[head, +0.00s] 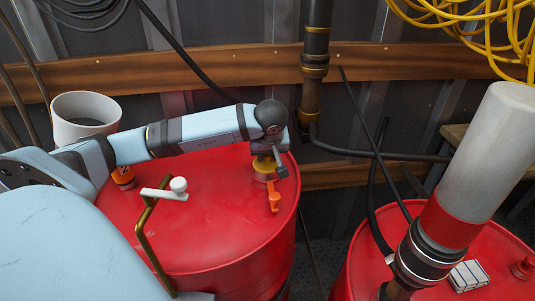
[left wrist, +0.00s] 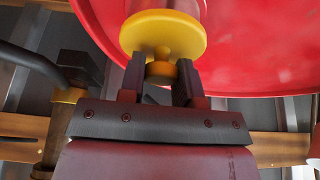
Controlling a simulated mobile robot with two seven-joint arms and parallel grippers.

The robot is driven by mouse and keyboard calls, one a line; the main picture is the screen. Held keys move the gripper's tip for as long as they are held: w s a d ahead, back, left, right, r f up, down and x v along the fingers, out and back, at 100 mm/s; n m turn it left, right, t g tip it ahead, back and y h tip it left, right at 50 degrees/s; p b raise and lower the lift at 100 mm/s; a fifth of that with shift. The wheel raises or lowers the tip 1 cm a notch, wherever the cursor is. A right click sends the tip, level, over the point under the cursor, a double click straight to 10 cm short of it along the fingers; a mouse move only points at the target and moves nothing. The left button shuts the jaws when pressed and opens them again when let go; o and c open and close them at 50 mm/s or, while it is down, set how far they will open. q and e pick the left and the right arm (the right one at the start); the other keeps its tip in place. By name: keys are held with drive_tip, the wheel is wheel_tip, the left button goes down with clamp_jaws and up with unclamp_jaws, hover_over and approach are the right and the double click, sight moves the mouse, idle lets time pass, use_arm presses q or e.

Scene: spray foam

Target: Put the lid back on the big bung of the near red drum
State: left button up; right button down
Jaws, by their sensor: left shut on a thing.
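The near red drum (head: 215,215) stands at the left of the head view, below my left arm. My left gripper (head: 272,160) is over the drum's top, near its far right rim. It points down and is shut on the knob of a yellow lid (head: 262,168). In the left wrist view the lid's round yellow disc (left wrist: 163,32) lies beyond the fingers (left wrist: 160,72), with the red drum (left wrist: 250,45) behind it. The bung opening is hidden. I cannot tell whether the lid touches the drum. My right gripper is out of view.
A brass crank with a white handle (head: 165,192) rises at the drum's front. A white bucket (head: 86,118) stands behind at left. A small orange piece (head: 273,197) shows beside the lid. A second red drum (head: 355,265) at right bears a tall grey cylinder (head: 490,150).

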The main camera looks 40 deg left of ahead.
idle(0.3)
use_arm(q)
drive_tip(key=o, duration=1.5)
drive_tip(key=shift+c, duration=0.2)
drive_tip(key=shift+r, duration=0.15)
drive_tip(key=shift+r+p, duration=1.85)
drive_tip(key=shift+r, duration=1.55)
drive_tip(key=shift+c, duration=0.2)
clamp_jaws()
drive_tip(key=shift+f, duration=0.2)
